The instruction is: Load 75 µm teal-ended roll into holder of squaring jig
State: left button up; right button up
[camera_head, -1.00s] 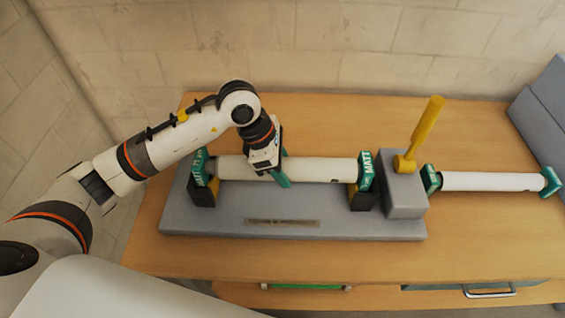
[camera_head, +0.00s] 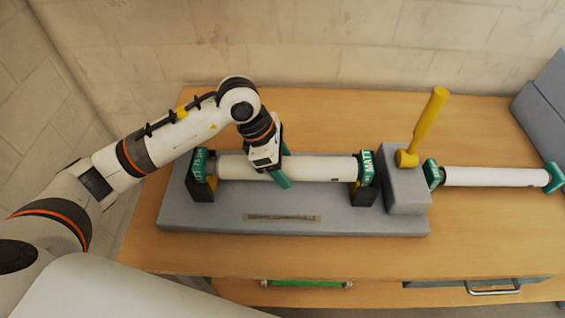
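A white roll with teal ends (camera_head: 318,169) lies across the two black-and-yellow end supports of the grey squaring jig (camera_head: 375,221). Its left teal end (camera_head: 198,164) shows "75" lettering, and its right teal end (camera_head: 367,168) reads "MATT". My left gripper (camera_head: 280,172) comes down over the roll left of its middle. One teal finger shows in front of the roll and part of the other behind it. Whether they press on the roll is not clear. The roll looks level and at the supports, but its exact seating is hard to see. My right gripper is out of view.
A grey block (camera_head: 407,190) with a yellow lever (camera_head: 428,120) stands at the jig's right end. A second white, teal-ended roll (camera_head: 495,177) lies to its right. The wooden table (camera_head: 205,256) is bare in front. Grey panels (camera_head: 545,115) stand at the right, and a wall is behind.

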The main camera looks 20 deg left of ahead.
pick_arm(q)
jog(key=shift+o, duration=0.3)
jog(key=shift+r, duration=0.1)
jog(key=shift+r+p, duration=0.25)
jog(key=shift+p, duration=0.1)
jog(key=shift+r+p, duration=0.5)
jog(key=shift+p, duration=0.1)
jog(key=b+v, duration=0.3)
jog(key=v, duration=0.7)
jog(key=shift+s+a+r+b, duration=0.1)
jog(key=shift+a+r+b, duration=0.1)
jog(key=shift+a+b, duration=0.1)
jog(key=shift+a+r, duration=0.1)
jog(key=shift+r, duration=0.4)
